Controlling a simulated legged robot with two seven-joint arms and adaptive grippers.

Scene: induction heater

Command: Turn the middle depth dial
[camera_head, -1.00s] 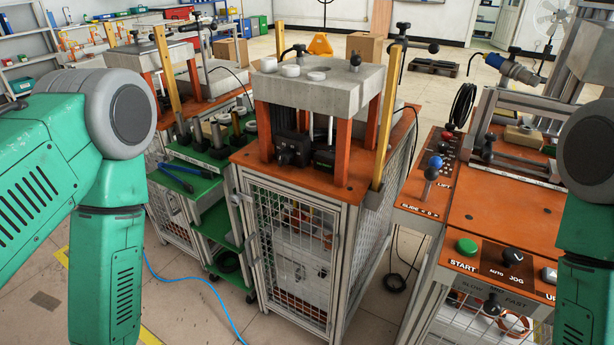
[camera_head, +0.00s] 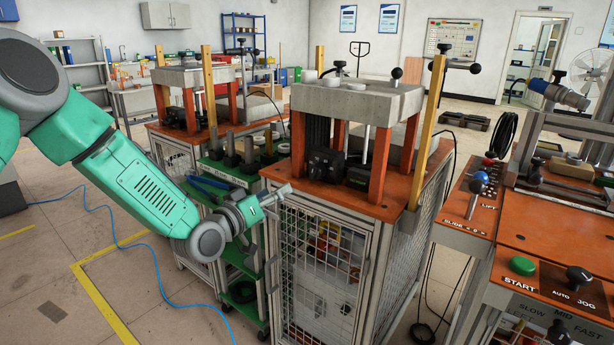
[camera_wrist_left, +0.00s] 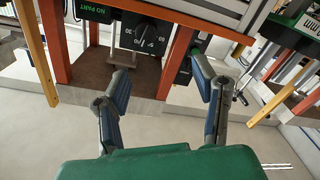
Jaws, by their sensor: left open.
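A black dial (camera_wrist_left: 146,36) with white numbers around it shows at the top of the left wrist view, between orange posts. In the head view, a black unit with a knob (camera_head: 326,164) sits under the grey block on the orange-topped bench (camera_head: 283,172). I cannot tell whether this dial is the middle depth dial. My left gripper (camera_head: 268,216) is open and empty, in front of the bench's left front corner and apart from the dial. In the left wrist view its two fingers (camera_wrist_left: 162,78) are spread, with the dial beyond them. My right gripper is out of view.
Orange posts (camera_head: 380,166) and a yellow upright (camera_head: 426,130) flank the black units. A grey block (camera_head: 378,106) covers them from above. A control panel (camera_head: 545,285) with a green button stands at right. Open floor (camera_head: 60,270) lies at left.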

